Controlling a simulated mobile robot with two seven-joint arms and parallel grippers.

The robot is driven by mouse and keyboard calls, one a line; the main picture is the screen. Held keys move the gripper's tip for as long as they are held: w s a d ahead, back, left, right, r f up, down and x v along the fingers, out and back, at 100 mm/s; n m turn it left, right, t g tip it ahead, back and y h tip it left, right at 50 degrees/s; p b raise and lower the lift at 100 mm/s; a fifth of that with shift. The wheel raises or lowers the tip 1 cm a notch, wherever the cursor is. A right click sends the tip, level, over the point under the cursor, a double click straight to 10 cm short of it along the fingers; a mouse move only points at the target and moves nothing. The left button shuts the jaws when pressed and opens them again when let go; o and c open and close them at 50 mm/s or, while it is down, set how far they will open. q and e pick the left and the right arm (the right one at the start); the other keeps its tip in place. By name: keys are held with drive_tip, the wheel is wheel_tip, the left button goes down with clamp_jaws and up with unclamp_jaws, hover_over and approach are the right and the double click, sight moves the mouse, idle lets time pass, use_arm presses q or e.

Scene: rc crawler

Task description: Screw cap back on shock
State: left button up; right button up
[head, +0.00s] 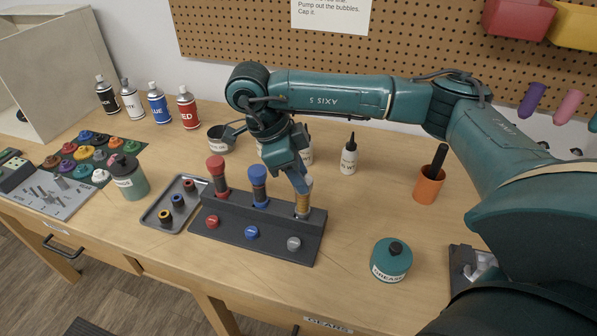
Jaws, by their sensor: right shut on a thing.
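A dark shock stand (262,222) holds three shocks in a row: a red-topped one (217,172), a blue-topped one (259,183), and one with a gold spring (302,205) at the right end. All three stand upright. My right gripper (304,184) points down at the top of the gold-spring shock and is shut on a pale cap-like piece there. The fingers hide most of this piece, so I cannot tell whether it is seated on the shock. My left gripper is out of view.
Red, blue and grey round pieces (294,243) sit on the stand's front. A tray (171,205) with small rings is left of the stand. A grease jar (391,260) and an orange cup (429,185) are to the right. A white bottle (349,157) stands behind.

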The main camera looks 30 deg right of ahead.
drive_tip(key=shift+w+m+g, duration=0.1)
drive_tip(key=shift+m+g, duration=0.2)
drive_tip(key=shift+m, duration=0.8)
drive_tip(key=m+g+y, duration=0.1)
drive_tip(key=m, duration=0.2)
drive_tip(key=shift+w+d, duration=0.1)
drive_tip(key=shift+d, duration=0.1)
drive_tip(key=shift+m+y, duration=0.4)
drive_tip(key=shift+m, duration=0.2)
drive_tip(key=m+y, duration=0.1)
drive_tip(key=m, duration=0.3)
drive_tip(key=shift+d+g, duration=0.15)
drive_tip(key=shift+g, duration=0.15)
drive_tip(key=o, duration=1)
drive_tip(key=shift+y, duration=0.3)
drive_tip(key=shift+o, duration=0.2)
